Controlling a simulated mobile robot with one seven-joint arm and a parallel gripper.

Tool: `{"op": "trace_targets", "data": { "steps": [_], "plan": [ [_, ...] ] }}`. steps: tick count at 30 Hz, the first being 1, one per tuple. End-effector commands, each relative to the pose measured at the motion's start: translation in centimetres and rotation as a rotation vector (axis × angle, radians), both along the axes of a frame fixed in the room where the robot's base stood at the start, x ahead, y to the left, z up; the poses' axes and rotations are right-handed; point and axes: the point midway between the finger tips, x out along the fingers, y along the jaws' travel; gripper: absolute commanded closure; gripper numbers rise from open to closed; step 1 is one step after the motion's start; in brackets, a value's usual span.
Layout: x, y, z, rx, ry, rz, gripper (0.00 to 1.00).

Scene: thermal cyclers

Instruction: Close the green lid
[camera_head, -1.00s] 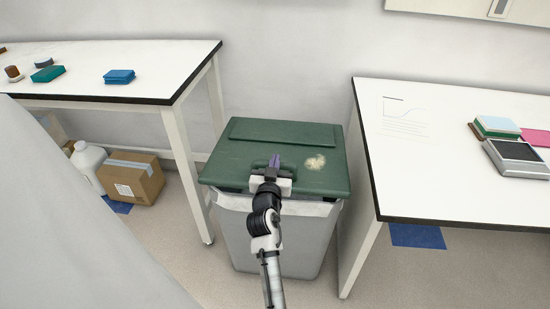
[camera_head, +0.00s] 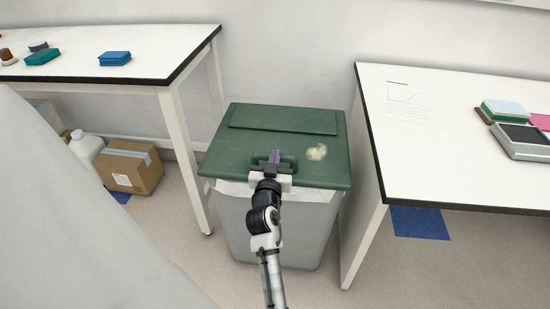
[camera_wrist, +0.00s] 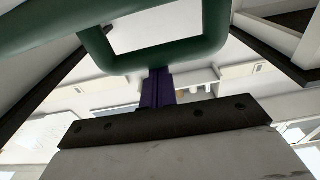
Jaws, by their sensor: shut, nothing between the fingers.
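The green lid (camera_head: 250,150) lies over the top of the grey bin (camera_head: 292,232) and looks flat or nearly so; I cannot tell whether its front edge is fully seated. A pale stain marks its right part. My gripper (camera_head: 274,157), with purple fingers, is at the lid's front handle (camera_head: 288,160). In the wrist view, the fingers (camera_wrist: 157,88) are shut and empty, with their tips close to the green handle loop (camera_wrist: 160,58). I cannot tell whether they touch it.
A white table (camera_head: 150,62) with small coloured blocks stands left of the bin. Another white table (camera_head: 440,150) with a small grey device (camera_head: 525,140) stands right. A cardboard box (camera_head: 133,170) and white jug (camera_head: 88,147) sit under the left table. A wall is behind.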

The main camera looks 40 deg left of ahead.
Motion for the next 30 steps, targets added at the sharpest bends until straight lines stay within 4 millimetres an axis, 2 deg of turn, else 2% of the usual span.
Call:
{"op": "trace_targets", "data": {
  "steps": [1,8,11,17,18,19,24,30],
  "plan": [
    [-0.1,0.0,-1.3,-0.016,0.021,-0.002,1.00],
    [0.0,0.0,-1.1,-0.017,0.025,-0.002,1.00],
    [0.4,0.1,0.1,-0.015,0.021,-0.003,1.00],
    [1.9,0.2,5.0,-0.003,0.004,-0.005,1.00],
    [0.6,-0.4,3.1,-0.007,0.008,-0.002,1.00],
    [-0.1,-0.9,2.9,-0.007,0.008,-0.002,1.00],
    [-3.4,-2.9,2.6,-0.003,0.004,-0.002,1.00],
    [-5.9,-4.3,2.5,-0.001,0.002,-0.002,1.00]
  ]
}}
